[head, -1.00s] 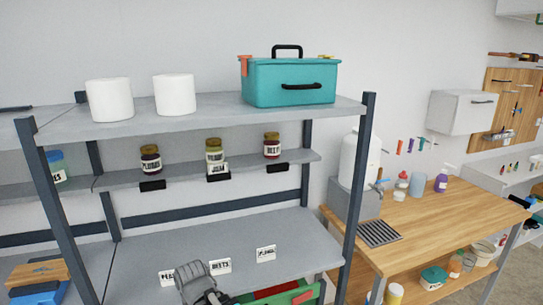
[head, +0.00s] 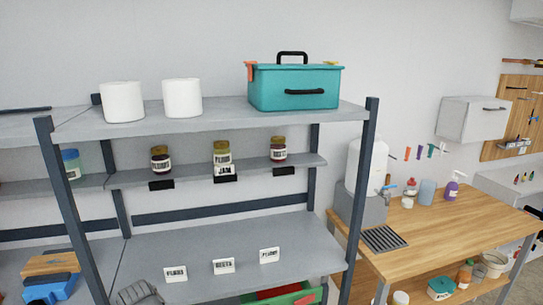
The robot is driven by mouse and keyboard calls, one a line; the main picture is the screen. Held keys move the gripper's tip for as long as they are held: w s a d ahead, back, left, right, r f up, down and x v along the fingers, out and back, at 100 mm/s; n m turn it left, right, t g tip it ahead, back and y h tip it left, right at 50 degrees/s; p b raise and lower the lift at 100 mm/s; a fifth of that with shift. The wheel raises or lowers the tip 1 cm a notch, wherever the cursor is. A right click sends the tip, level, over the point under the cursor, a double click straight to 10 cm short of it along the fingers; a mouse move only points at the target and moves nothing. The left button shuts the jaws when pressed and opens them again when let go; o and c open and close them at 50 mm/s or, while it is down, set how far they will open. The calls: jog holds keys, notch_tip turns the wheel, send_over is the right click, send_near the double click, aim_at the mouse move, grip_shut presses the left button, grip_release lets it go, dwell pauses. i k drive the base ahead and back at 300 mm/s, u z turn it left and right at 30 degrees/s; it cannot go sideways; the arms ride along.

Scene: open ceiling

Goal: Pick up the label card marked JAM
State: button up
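The label card marked JAM (head: 225,169) is white with black letters. It stands in a black holder on the front edge of the middle shelf, below the centre jar (head: 222,153). The other two black holders, under the left jar (head: 160,159) and the right jar (head: 278,150), show no card. Three white cards stand on the lower shelf: a left card (head: 175,274) with small lettering, BEETS (head: 224,266) and a right card (head: 269,255) hard to read. A grey part of my arm shows at the bottom edge, left of centre; my gripper's fingers are out of view.
A teal toolbox (head: 294,87) and two white rolls (head: 122,102) stand on the top shelf. Dark posts, one at the front right (head: 362,190), frame the shelves. A wooden counter (head: 440,232) is to the right. The lower shelf (head: 200,245) is clear behind the cards.

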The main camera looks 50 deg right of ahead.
aim_at(226, 170)
jog(key=u, duration=0.05)
jog(key=k, duration=1.35)
jog(key=z, duration=1.1)
jog(key=i, duration=0.95)
jog(key=z, duration=0.05)
